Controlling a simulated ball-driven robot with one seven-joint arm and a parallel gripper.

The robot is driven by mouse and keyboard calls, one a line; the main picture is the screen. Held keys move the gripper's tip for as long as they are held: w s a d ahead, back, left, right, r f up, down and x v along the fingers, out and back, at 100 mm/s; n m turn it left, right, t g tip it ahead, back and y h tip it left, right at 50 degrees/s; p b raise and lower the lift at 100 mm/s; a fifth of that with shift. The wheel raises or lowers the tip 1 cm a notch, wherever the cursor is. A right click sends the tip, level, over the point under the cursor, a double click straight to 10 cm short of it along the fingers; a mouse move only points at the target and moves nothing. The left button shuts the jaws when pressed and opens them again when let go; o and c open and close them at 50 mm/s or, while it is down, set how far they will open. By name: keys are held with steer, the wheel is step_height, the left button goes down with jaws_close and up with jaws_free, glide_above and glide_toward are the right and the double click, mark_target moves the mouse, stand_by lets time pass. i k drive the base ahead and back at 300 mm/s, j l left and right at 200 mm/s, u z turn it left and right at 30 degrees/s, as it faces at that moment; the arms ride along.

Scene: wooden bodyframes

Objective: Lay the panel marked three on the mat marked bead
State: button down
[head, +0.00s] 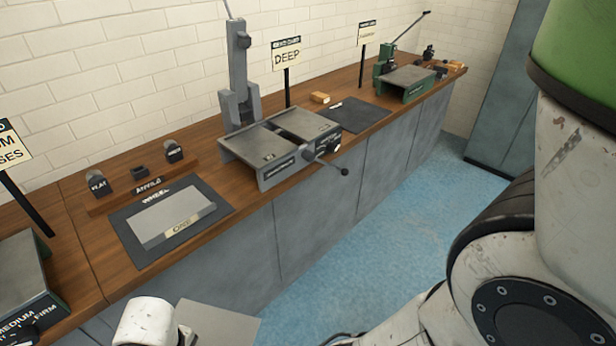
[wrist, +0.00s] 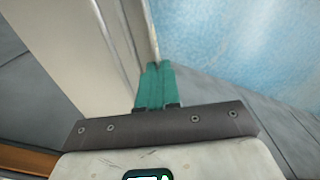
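My gripper (wrist: 157,68) shows in the wrist view as two teal fingers close together on the edge of a pale grey panel (wrist: 105,70). The panel also shows in the head view (head: 218,325) at the bottom, beside a white part of my arm and in front of the counter. No mark on it can be read. A dark mat marked wheel (head: 128,231) lies on the counter with a grey panel marked one (head: 178,217) on it. Another dark mat (head: 358,115) lies farther along, bare; its marking cannot be read from here.
A grey press (head: 262,160) with a lever stands on the wooden counter between the two mats, under a "DEEP" sign (head: 286,54). A green machine (head: 404,84) stands beyond. An anvil rack (head: 142,180) sits behind the wheel mat. The blue floor (head: 370,245) is open.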

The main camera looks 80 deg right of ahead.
mark_target(361, 117)
steer(key=i+j+z, duration=0.1)
steer(key=z, duration=1.15)
steer(key=j, duration=0.1)
